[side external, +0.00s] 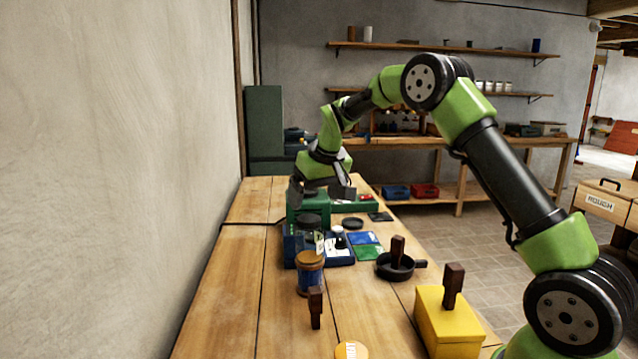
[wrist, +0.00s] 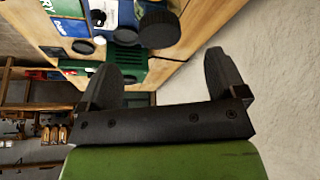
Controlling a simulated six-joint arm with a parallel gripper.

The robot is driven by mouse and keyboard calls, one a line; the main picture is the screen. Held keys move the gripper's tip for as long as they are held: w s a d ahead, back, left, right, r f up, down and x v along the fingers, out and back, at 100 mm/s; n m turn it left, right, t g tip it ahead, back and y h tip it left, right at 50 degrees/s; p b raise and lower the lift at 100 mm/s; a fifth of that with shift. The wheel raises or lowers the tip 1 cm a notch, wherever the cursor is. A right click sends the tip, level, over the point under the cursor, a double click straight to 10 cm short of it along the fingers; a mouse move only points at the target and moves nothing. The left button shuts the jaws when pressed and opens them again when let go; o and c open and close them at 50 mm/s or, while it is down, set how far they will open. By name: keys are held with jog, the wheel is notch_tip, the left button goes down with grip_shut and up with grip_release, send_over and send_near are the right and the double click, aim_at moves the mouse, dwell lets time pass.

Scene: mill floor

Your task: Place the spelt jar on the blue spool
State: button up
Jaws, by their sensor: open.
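A jar with a dark lid (side external: 311,222) and a partly hidden label stands behind the blue spool; I take it for the spelt jar, but its label is unreadable. A large dark lid (wrist: 158,26), probably the same jar's, shows at the top of the wrist view. The blue spool (side external: 309,280), with wooden ends, stands upright on the table, nothing visible on its top. My gripper (side external: 318,193) is open and empty, beyond the jar and just above a green thing. Its spread fingers also show in the wrist view (wrist: 162,62), with the lid beyond them.
A blue-and-white box (side external: 338,254) and a small white dark-lidded jar (side external: 339,240) are close to the jar. A black pan (side external: 393,268) and yellow box (side external: 447,325) are to the right. A dark wooden peg (side external: 316,308) stands in front. The table's left side is bare.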

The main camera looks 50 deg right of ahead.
jog(key=s+a+r+t+y, duration=0.1)
jog(key=s+a+r+t, duration=0.1)
jog(key=s+a+r, duration=0.9)
jog(key=s+a+f+y, duration=0.1)
jog(key=s+a, duration=0.2)
jog(key=s, duration=0.5)
jog(key=s+a+f+t+y, duration=0.1)
jog(key=s+a, duration=0.1)
jog(key=s, duration=0.6)
jog(key=shift+s+a, duration=0.35)
jog(key=shift+a, duration=0.05)
